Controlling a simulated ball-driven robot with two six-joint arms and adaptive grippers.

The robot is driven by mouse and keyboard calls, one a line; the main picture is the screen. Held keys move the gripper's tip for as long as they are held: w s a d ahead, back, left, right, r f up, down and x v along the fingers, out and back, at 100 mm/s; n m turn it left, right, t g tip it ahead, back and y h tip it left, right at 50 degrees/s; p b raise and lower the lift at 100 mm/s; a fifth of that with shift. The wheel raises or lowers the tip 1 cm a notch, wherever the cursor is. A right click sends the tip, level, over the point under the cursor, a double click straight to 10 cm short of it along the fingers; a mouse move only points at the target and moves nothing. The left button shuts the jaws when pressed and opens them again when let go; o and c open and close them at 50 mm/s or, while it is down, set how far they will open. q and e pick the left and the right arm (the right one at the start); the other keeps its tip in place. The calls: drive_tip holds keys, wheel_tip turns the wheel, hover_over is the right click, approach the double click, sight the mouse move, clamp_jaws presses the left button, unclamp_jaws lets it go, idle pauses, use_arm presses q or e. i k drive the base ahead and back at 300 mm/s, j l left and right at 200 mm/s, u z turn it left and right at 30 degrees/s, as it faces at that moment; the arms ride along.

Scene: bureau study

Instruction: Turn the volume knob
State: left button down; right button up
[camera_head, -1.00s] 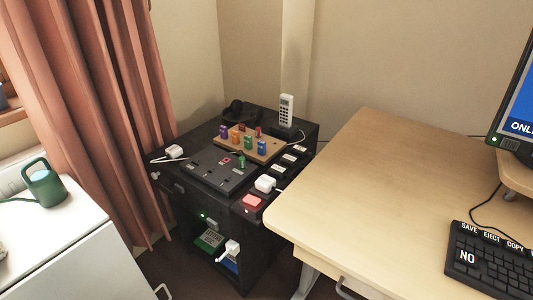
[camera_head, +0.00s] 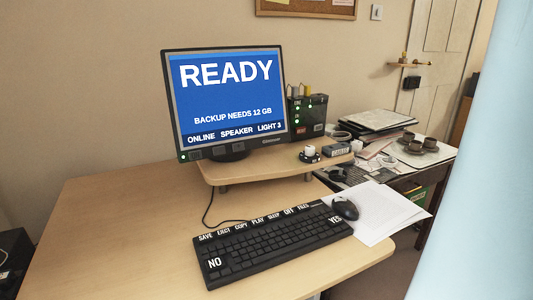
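A small white, round-topped piece on a dark base (camera_head: 309,153), which may be the volume knob, sits on the right part of the wooden monitor stand (camera_head: 262,166). I cannot read any marking on it. The monitor (camera_head: 226,98) on the stand shows a blue screen with "READY", "BACKUP NEEDS 12 GB" and "ONLINE SPEAKER LIGHT 3". Neither of my grippers is in view.
A black keyboard (camera_head: 272,243), a mouse (camera_head: 345,208) and papers (camera_head: 378,211) lie on the desk. The desk's left part is clear.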

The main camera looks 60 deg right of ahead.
sight(309, 150)
drive_tip(key=z, duration=2.2)
